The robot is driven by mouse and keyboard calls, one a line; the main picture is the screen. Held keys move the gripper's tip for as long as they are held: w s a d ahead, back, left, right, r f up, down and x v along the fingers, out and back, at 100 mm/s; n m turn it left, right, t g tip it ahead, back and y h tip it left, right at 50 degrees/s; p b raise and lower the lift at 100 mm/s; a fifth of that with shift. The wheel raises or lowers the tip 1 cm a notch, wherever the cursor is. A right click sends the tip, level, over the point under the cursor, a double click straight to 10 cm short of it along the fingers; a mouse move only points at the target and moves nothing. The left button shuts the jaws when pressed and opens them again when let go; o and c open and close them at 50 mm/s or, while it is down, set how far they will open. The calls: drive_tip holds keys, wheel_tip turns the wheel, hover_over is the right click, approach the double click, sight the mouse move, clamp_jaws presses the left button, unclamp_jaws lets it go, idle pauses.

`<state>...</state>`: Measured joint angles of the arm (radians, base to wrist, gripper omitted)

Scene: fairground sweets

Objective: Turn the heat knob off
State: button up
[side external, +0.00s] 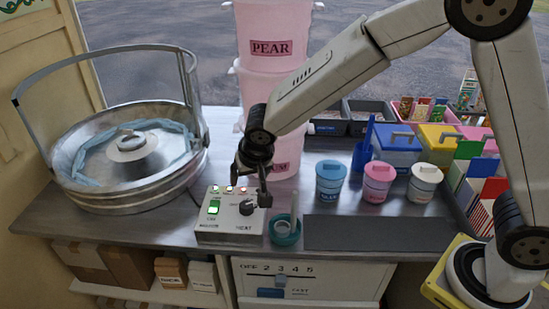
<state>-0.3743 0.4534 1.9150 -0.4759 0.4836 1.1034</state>
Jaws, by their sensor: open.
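The heat knob (247,208) is a small dark dial on the right of a pale control box (229,233) that stands at the counter's front and is marked HEAT. The box also has a lit green switch (214,207) and small lights along its back edge. Which way the knob points is too small to tell. My gripper (252,187) is open and points down over the box. One finger hangs close to the right of the knob; whether it touches cannot be told. The jaws look empty.
A metal floss bowl (120,198) with a raised hoop stands left. Pink tubs (265,85) marked PEAR are stacked behind my gripper. A teal cup (284,238) stands close right of the box. Lidded pots (331,180) and a dark mat (375,233) lie further right.

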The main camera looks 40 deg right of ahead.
approach(247, 205)
drive_tip(key=f, duration=0.1)
drive_tip(key=shift+w+d+f, duration=0.1)
drive_tip(key=shift+w+f, duration=0.05)
drive_tip(key=shift+w, duration=0.1)
drive_tip(key=shift+f, duration=0.1)
drive_tip(key=shift+x, duration=3.8)
clamp_jaws()
